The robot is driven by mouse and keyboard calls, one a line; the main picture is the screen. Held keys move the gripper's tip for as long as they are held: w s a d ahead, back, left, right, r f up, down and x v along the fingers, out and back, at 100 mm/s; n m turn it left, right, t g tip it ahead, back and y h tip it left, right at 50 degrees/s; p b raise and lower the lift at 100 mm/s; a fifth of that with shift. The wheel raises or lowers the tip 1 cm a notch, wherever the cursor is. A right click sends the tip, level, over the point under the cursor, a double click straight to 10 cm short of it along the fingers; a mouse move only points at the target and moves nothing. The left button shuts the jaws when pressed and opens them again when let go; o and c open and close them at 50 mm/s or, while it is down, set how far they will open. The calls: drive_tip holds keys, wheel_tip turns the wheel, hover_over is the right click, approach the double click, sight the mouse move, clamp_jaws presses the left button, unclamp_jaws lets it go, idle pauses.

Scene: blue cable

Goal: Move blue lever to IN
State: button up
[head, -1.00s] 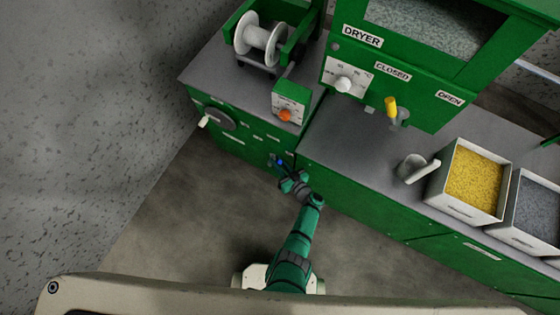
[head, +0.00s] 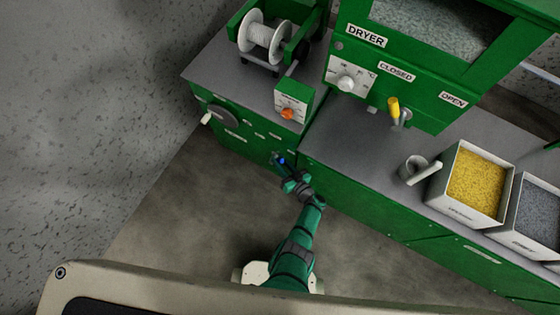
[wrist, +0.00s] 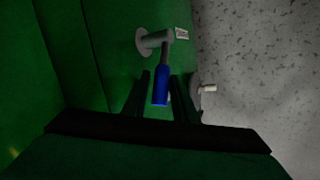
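The blue lever (wrist: 160,85) is in the middle of the wrist view, a blue grip on a grey shaft from a round grey pivot (wrist: 148,42) on the green cabinet face. A small white label beside the pivot is too small to read. In the head view only a bit of blue (head: 281,160) shows at the cabinet front, partly hidden by my gripper. My gripper (wrist: 161,95) is open, with one dark finger on each side of the blue grip. Narrow gaps seem to show beside it; contact is unclear.
A dark round hub with a white crank (head: 206,118) is on the cabinet front at left. Above are a white spool (head: 262,40) and a control box with an orange knob (head: 287,113). The dryer (head: 400,60) and pellet bins (head: 475,185) stand right. Floor in front is clear.

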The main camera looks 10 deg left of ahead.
drive_tip(key=v, duration=1)
drive_tip(key=shift+s+d+r, duration=0.15)
drive_tip(key=shift+s+d, duration=0.1)
drive_tip(key=shift+s, duration=0.05)
